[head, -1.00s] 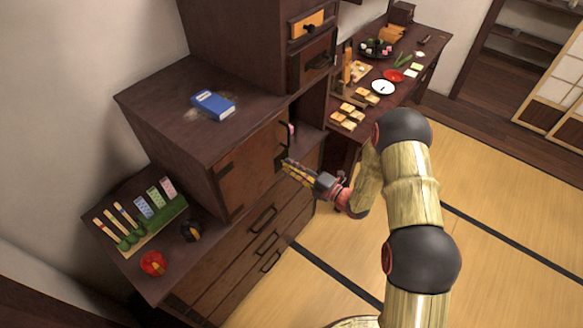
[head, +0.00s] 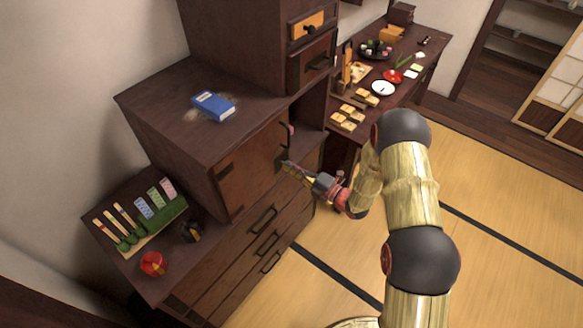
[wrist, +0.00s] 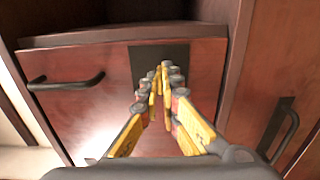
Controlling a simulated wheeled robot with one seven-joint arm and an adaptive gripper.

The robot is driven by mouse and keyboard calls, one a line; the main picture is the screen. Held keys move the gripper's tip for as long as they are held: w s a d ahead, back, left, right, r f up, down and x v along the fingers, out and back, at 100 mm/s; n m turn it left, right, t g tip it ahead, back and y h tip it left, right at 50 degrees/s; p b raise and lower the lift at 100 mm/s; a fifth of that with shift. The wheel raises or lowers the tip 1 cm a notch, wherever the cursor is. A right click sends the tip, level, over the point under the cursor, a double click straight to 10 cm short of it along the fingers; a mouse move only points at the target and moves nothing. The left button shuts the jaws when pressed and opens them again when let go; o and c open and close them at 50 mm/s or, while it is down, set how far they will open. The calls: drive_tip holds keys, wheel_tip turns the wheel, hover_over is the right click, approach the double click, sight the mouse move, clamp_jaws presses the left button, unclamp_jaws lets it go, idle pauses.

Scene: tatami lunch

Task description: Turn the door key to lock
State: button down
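The reddish-brown cabinet door (head: 245,180) is closed on the low dark chest in the head view. A dark lock plate (wrist: 150,58) shows on the panel in the wrist view. The door key itself is hidden behind or between the fingertips. The fingers appear closed around the key's place, but I cannot see its angle.
Drawers with black handles (head: 264,219) lie below the door. A black bar handle (wrist: 65,82) is left of the fingers in the wrist view. A blue box (head: 213,106) lies on the cabinet top. A low table with food (head: 383,87) stands behind. Tatami (head: 490,230) is clear at right.

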drive_tip(key=shift+n, duration=0.3)
drive_tip(key=shift+f+n+b, duration=0.15)
drive_tip(key=shift+n+b, duration=2.55)
drive_tip(key=shift+n, duration=5.9)
drive_tip(key=c, duration=2.1)
unclamp_jaws()
drive_tip(key=shift+c, duration=0.2)
drive_tip(key=shift+o, duration=0.5)
